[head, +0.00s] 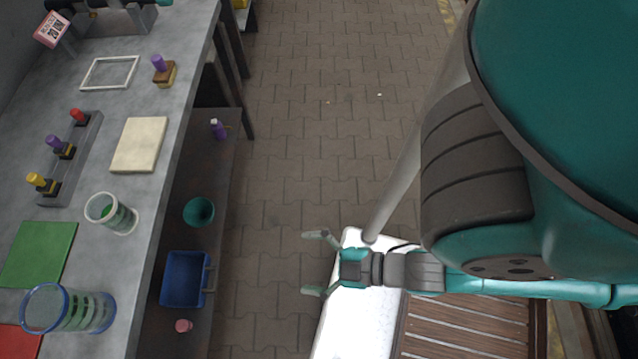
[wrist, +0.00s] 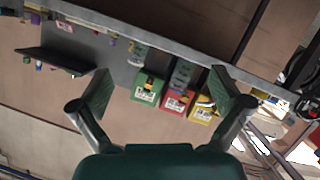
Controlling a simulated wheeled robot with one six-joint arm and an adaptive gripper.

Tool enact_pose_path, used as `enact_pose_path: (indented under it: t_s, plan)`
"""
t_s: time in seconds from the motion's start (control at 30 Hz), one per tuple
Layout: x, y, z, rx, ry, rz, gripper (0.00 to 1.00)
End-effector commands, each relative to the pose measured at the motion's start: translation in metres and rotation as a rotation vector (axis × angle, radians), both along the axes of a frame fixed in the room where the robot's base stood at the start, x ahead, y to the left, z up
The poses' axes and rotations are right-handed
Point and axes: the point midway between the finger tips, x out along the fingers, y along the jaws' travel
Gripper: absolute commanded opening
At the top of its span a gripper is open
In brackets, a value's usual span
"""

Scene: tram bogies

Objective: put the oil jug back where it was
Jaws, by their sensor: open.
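I cannot tell for sure which thing is the oil jug. Two clear vessels stand on the grey bench in the head view: a larger blue-rimmed one with green marks (head: 68,308) at the lower left, and a smaller pale-rimmed one with green marks (head: 111,214) above it. My gripper (head: 313,264) is open and empty, out over the paved floor, to the right of the bench and apart from it. In the wrist view its two fingers stand wide apart (wrist: 160,92), with nothing held between them.
The lower shelf holds a blue bin (head: 184,279), a teal bowl (head: 199,211), a purple-topped bottle (head: 218,129) and a small pink item (head: 184,325). A cream block (head: 139,145) and green mat (head: 38,254) lie on the bench. Green (wrist: 147,90), red and yellow labelled bins show in the wrist view.

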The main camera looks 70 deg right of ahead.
Motion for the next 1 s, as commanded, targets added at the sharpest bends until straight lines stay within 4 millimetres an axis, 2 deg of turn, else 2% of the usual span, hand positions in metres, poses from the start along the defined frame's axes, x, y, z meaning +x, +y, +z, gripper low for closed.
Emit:
enact_pose_path:
  t_s: [0.03, 0.1, 0.3, 1.0]
  plan:
    - [-0.012, -0.006, 0.009, 0.099, 0.002, -0.064, 1.0]
    - [-0.021, -0.011, 0.021, 0.22, -0.01, -0.135, 1.0]
    - [-0.034, -0.019, 0.038, 0.394, -0.033, -0.238, 1.0]
    - [-0.034, -0.019, 0.039, 0.403, -0.035, -0.241, 1.0]
